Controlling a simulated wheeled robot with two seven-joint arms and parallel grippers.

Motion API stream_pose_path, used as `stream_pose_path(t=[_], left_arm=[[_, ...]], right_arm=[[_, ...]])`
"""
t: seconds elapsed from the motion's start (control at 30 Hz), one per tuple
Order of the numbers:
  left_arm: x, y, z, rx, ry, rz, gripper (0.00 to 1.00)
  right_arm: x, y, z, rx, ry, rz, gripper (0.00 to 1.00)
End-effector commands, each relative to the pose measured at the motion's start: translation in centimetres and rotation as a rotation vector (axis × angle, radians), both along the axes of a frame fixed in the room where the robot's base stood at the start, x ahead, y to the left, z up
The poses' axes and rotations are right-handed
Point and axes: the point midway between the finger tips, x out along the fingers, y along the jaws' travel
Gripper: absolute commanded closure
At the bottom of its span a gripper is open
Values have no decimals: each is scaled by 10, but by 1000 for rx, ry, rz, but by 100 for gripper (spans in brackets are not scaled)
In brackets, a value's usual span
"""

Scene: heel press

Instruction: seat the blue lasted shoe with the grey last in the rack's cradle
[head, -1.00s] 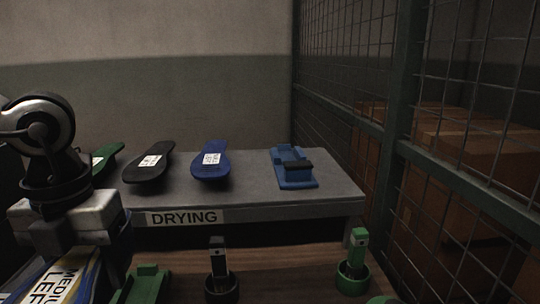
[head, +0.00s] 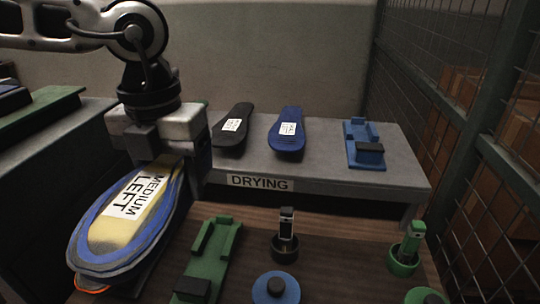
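My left gripper (head: 170,156) is shut on a blue-and-grey shoe (head: 90,240) at its far end. The shoe is tilted, its near end low. Its top is pale yellow with a white label reading MEDIUM LEFT; I see no grey last. The grey rack (head: 330,178) marked DRYING stands behind. A blue cradle (head: 364,143) with a dark block sits at its right end, apart from the shoe and empty. A blue shoe-shaped piece (head: 287,135) and a black one (head: 233,130), both labelled, lie on the rack left of it. My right gripper is not in view.
A green cradle (head: 212,255) lies on the wooden bench right of the shoe. Black (head: 285,247) and green (head: 403,262) cups hold upright tools. A blue disc (head: 275,288) is at the front. Another green cradle (head: 45,120) is at left. A wire-mesh fence bounds the right.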

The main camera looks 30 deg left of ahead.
Motion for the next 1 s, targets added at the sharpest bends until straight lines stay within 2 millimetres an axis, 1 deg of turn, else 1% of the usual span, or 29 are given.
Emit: stream_pose_path(t=[0.03, 0.1, 0.3, 0.4, 0.5, 0.67, 0.9, 1.0], left_arm=[[-6, -4, -21, 0, -5, -4, 77], [-15, -9, -36, -3, -6, -4, 77], [-41, -20, -72, -1, -6, -3, 77], [-50, -23, -83, 1, -5, -1, 77], [-57, -25, -89, 3, -3, -1, 77], [-60, -26, -89, 4, -3, 0, 77], [-59, -26, -89, 3, -1, 0, 77], [-54, -23, -92, 2, 2, 1, 77]], right_arm=[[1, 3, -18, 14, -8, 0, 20], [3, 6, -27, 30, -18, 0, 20], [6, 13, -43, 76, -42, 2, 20], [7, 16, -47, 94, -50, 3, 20], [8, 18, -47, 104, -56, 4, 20], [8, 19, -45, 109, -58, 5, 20], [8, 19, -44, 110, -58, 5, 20], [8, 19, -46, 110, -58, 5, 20]])
